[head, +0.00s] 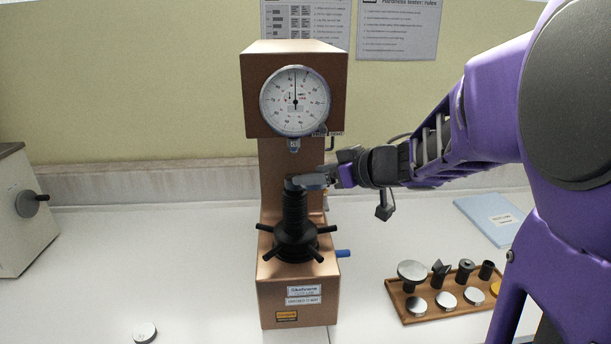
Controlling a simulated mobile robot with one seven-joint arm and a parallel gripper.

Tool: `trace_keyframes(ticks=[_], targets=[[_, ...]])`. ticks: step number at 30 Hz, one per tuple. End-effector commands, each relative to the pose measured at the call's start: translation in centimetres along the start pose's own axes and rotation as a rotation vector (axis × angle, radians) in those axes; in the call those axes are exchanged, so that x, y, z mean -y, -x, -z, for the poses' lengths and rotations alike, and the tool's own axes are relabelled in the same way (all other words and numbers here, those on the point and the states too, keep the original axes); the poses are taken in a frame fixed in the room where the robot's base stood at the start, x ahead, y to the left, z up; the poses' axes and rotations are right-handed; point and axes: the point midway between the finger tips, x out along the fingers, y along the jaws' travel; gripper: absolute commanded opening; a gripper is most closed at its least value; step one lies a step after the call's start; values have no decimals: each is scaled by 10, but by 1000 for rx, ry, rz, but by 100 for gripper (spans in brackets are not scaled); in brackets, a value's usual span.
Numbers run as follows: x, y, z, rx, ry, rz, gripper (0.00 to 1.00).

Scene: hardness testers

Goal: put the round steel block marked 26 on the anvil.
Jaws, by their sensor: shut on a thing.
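My gripper (328,178) reaches in from the right and is shut on a flat grey round block (306,183). It holds the block level at the top of the black anvil post (295,207), below the tester's indenter (294,145). The block hides the anvil's top face, and I cannot tell whether the two touch. No mark can be read on the held block. Another round steel block (145,332) lies on the bench at the front left, with a small mark too small to read.
The copper-coloured hardness tester (293,300) has a dial (295,101) and a spoked black handwheel (295,243). A wooden tray (393,294) at the right holds several discs and anvils. A blue folder (473,207) lies behind it. Another machine (20,225) stands at left.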

Motion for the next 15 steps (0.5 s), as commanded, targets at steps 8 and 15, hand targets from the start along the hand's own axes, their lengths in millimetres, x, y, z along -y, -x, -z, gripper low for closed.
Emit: trace_keyframes(ticks=[8, 15], targets=[[0, -25, 12, 2, 1, -1, 20], [-1, -43, 19, 0, 0, -2, 20]])
